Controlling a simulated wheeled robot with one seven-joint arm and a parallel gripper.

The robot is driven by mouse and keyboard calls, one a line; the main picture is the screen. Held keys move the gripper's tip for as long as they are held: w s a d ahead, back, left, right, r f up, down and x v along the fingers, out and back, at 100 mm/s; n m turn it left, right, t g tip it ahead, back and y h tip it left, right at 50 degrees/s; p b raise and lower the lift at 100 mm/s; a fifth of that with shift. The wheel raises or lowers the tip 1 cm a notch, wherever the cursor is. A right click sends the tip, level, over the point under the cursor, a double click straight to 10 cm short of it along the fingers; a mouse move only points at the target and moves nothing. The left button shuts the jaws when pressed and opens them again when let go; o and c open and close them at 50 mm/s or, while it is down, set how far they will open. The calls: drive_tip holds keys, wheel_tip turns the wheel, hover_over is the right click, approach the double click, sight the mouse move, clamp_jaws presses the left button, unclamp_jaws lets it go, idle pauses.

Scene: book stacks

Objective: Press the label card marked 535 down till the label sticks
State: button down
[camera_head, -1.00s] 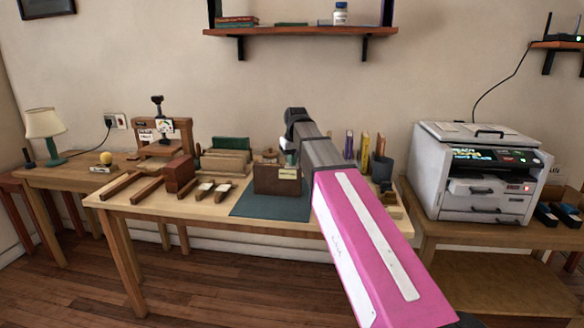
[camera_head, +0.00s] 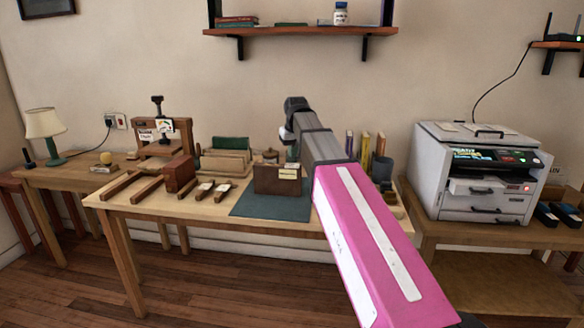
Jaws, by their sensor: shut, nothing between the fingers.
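A dark brown book (camera_head: 268,182) stands on a dark green mat (camera_head: 247,205) at the right part of the wooden table. A small pale label card (camera_head: 289,174) shows on the upper right of its front face. Its number is too small to read. My gripper (camera_head: 291,157) is small in view, pointing down close above the book's top right, and is shut with nothing held. My forearm hides part of it, and I cannot tell whether its fingertips touch anything.
Wooden blocks and brushes lie left of the mat, with a press (camera_head: 160,130) behind them. A dark cup (camera_head: 381,168) and upright books stand right of my arm. A white printer (camera_head: 478,172) fills the right table.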

sight(293, 166)
drive_tip(key=shift+w+v, duration=0.15)
drive_tip(key=shift+v, duration=0.7)
drive_tip(key=shift+w+v, duration=0.15)
drive_tip(key=shift+v, duration=0.65)
drive_tip(key=shift+a+r, duration=0.1)
